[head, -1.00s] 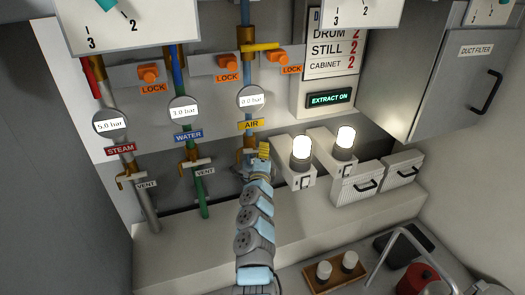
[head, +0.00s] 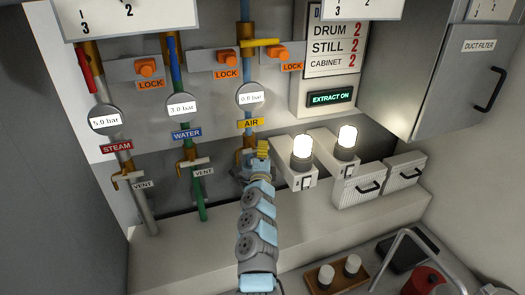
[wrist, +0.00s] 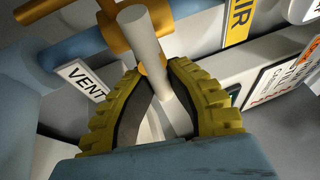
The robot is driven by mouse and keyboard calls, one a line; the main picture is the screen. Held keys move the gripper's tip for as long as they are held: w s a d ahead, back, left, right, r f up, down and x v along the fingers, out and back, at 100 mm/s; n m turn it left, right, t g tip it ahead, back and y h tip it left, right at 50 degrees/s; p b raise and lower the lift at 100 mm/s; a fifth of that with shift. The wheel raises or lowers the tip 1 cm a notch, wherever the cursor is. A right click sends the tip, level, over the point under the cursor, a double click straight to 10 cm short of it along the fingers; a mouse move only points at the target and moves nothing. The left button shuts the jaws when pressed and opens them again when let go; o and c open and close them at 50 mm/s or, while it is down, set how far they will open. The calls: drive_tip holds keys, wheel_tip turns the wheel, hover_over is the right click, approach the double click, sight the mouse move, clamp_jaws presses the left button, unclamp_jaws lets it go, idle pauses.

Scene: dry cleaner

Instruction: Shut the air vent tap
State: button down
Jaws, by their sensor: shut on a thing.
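The air vent tap shows in the wrist view as a brass body (wrist: 112,30) with a pale lever (wrist: 143,38) running down between my fingers. My gripper (wrist: 156,75) has its two ribbed yellow fingers closed around this lever, one on each side. In the head view my gripper (head: 262,150) is at the lower end of the blue air pipe (head: 246,85), below the yellow AIR label (head: 251,123). It hides most of the tap there. A VENT tag (wrist: 82,80) lies left of the fingers in the wrist view.
The steam vent tap (head: 127,178) and water vent tap (head: 190,166) are to the left. Two lit lamps (head: 302,149) and (head: 346,140) stand close on the right. A pale ledge (head: 310,222) runs below. A red canister (head: 427,280) is at lower right.

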drive_tip(key=c, duration=1)
unclamp_jaws()
drive_tip(key=shift+r+m+p, duration=0.2)
drive_tip(key=shift+m+p, duration=0.1)
drive_tip(key=shift+p, duration=0.5)
